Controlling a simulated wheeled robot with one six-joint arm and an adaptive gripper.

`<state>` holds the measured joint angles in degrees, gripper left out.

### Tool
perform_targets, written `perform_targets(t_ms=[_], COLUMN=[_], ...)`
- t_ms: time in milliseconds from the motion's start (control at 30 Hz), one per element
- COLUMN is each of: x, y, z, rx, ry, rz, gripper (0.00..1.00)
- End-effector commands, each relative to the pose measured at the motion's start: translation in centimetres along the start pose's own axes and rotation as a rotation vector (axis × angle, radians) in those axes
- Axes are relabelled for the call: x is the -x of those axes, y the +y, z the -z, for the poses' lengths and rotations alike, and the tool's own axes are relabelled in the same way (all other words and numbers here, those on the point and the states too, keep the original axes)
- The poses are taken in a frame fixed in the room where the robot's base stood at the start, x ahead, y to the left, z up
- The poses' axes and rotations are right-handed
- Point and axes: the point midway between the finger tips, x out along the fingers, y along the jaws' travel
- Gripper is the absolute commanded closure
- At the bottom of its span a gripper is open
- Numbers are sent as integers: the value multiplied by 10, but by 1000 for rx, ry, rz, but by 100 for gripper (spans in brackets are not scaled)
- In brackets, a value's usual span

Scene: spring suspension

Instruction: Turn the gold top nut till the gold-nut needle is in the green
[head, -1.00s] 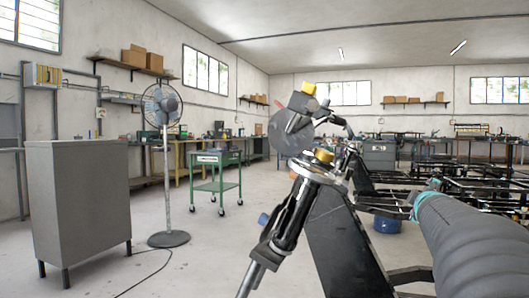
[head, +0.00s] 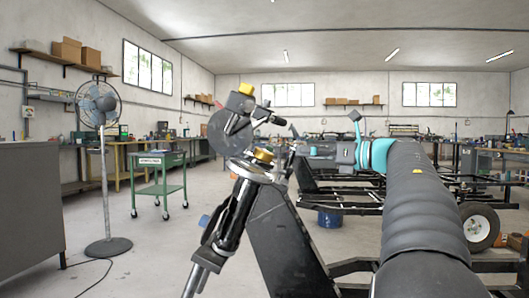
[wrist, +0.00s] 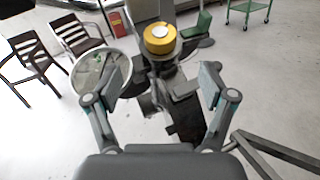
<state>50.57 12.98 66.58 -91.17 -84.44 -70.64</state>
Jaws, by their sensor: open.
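The gold top nut (head: 263,155) sits at the upper end of a tilted black and silver strut (head: 232,215). In the wrist view the gold nut (wrist: 160,42), with a pale centre, is ahead of and beyond my fingertips, roughly midway between them. My gripper (wrist: 164,78) is open and empty, apart from the nut. A round dial (wrist: 98,68) shows left of the nut, partly behind the left finger; its needle cannot be read.
A dark slanted stand (head: 283,245) backs the strut. A fan (head: 104,165), a green cart (head: 160,180) and a grey cabinet (head: 28,210) stand left. Black frames (head: 390,195) and a wheel (head: 478,227) are behind my arm. Brown chairs (wrist: 35,60) show in the wrist view.

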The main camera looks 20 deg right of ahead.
Motion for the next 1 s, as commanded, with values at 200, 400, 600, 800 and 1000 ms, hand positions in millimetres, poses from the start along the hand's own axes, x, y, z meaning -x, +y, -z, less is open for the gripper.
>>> perform_targets(t_ms=[200, 400, 600, 800, 1000], x=[-34, -71, -106, -127, -133], y=[1, 0, 0, 0, 0], z=[0, 0, 0, 0, 0], rx=[-2, -4, -4, -4, -5], ry=[0, -1, -1, -2, -3], rz=[-4, -3, -2, 0, 1], gripper=[18, 18, 18, 18, 18])
